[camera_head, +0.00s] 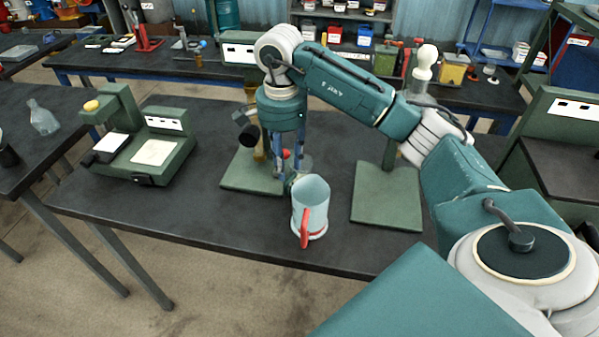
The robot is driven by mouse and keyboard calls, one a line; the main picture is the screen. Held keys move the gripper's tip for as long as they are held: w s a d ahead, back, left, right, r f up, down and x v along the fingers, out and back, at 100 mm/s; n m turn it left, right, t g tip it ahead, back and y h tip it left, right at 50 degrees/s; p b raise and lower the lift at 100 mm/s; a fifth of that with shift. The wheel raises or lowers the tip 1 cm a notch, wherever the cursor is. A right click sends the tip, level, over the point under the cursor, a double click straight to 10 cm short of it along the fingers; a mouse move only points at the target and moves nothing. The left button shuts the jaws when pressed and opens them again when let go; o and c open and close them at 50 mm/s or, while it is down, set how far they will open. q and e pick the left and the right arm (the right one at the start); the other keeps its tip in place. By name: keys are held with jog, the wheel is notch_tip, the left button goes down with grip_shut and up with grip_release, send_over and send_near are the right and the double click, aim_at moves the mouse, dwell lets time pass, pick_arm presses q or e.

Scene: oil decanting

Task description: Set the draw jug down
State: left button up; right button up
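The draw jug (312,212), pale with a red handle and a red band near its base, is upright near the front edge of the dark bench. Its handle faces me. It appears to rest on the bench top. My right gripper (289,168) points down just behind the jug's rim, apart from the handle. Its two blue fingers stand apart. A small red part (287,154) shows between or behind them, and a clear glass piece is partly hidden there. I cannot tell if the fingers grip anything. My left gripper is not in view.
A green stand (250,172) is behind the jug, partly hidden by my gripper, and another green stand (387,196) is at the right. A green device (150,150) with white plates sits at the left. Bare bench top (215,215) lies left of the jug.

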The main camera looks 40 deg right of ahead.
aim_at(285, 182)
jog(key=shift+f, duration=0.85)
notch_tip(285, 182, down, 4)
jog(key=p, duration=0.2)
jog(key=shift+a+p, duration=0.15)
jog(key=shift+p, duration=0.2)
jog(key=shift+f, duration=0.65)
grip_shut()
